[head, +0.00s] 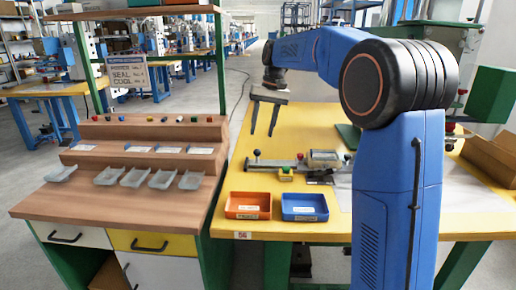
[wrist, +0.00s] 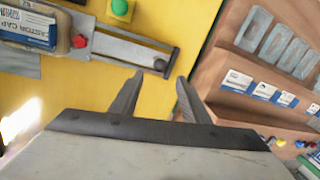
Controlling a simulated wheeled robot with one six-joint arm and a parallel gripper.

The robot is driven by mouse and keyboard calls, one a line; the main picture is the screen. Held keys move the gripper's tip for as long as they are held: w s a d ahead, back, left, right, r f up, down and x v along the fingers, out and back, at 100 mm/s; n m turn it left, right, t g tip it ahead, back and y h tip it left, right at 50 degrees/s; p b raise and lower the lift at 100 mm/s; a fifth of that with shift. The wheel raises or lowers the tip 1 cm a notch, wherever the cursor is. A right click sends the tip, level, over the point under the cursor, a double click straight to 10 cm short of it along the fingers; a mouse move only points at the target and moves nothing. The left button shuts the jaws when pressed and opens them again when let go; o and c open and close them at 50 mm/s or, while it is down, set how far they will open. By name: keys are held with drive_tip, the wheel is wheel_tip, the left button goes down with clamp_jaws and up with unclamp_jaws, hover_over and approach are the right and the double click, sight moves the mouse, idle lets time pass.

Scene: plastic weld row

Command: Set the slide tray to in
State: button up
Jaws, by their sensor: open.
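The slide tray unit lies on the yellow table, with a flat grey rail (head: 280,162) and a labelled block (head: 325,158) at its right end. A black knob (head: 257,153) stands at the rail's left end. In the wrist view the rail (wrist: 120,45) runs from the labelled block (wrist: 30,28) to the dark knob (wrist: 160,64), with a red knob (wrist: 80,41) beside the block. My gripper (head: 262,134) is open and empty, fingers pointing down above the black knob's end. In the wrist view its fingertips (wrist: 160,76) are close to that knob; contact cannot be told.
An orange tray (head: 248,205) and a blue tray (head: 304,207) stand at the table's front edge. A wooden stepped bench (head: 130,205) with clear trays is at the left. A cardboard box (head: 490,160) is at the right.

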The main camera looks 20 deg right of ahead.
drive_tip(key=f, duration=0.2)
drive_tip(key=a+f, duration=0.1)
drive_tip(key=f, duration=0.5)
drive_tip(key=shift+a, duration=0.25)
clamp_jaws()
